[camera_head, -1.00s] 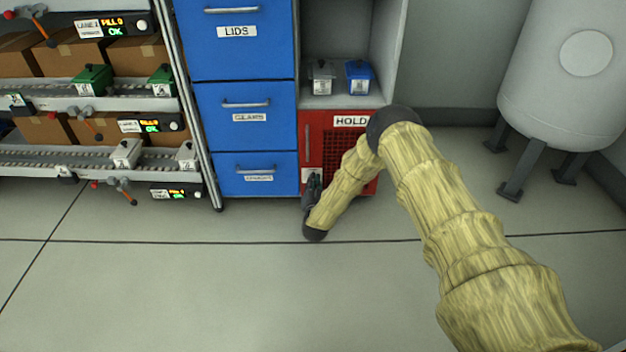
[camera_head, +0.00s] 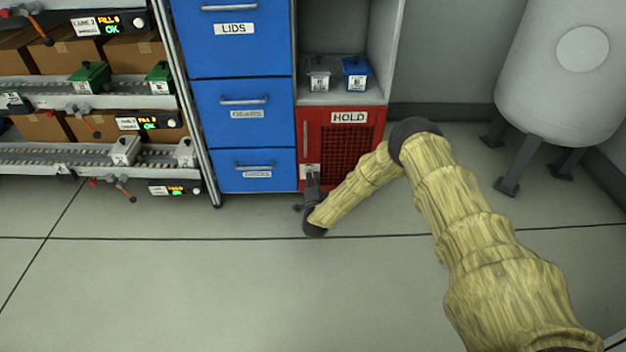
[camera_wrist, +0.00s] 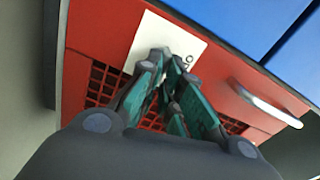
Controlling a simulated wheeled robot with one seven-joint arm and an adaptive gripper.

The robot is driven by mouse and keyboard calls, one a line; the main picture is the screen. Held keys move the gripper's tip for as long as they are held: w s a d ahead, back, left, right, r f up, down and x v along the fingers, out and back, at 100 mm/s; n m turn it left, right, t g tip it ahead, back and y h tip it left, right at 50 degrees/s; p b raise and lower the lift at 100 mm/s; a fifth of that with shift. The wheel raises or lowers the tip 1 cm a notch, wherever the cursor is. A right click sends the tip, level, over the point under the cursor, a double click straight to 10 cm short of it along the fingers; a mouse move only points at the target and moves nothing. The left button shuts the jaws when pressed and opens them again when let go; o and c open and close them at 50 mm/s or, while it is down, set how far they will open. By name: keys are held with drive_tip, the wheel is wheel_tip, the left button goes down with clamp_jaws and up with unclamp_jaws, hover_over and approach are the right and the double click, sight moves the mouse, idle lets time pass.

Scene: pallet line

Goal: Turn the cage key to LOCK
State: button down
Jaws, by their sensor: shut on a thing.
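The red cage (camera_head: 372,128) with the HOLD label (camera_head: 349,117) stands below an open shelf. It has a mesh front, and its door appears closed. A white key plate (camera_head: 308,170) sits at its lower left. My gripper (camera_head: 312,176) is right at this plate. In the wrist view, the plate (camera_wrist: 147,35) shows with partly covered lettering. My gripper's fingertips (camera_wrist: 168,60) are shut together in front of it, on the cage key. The key itself is hidden by the fingers, so I cannot tell which way it points.
Blue drawers (camera_head: 233,115) stand left of the cage. A grey-lidded box (camera_head: 318,78) and a blue-lidded box (camera_head: 355,75) sit on the shelf above. Conveyor lanes (camera_head: 90,155) are at the left, a white tank (camera_head: 555,80) at the right. The floor in front is clear.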

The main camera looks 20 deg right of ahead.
drive_tip(key=shift+f+m, duration=0.15)
drive_tip(key=shift+m, duration=0.85)
drive_tip(key=c, duration=1.6)
unclamp_jaws()
drive_tip(key=shift+s, duration=0.1)
drive_tip(key=v, duration=1.2)
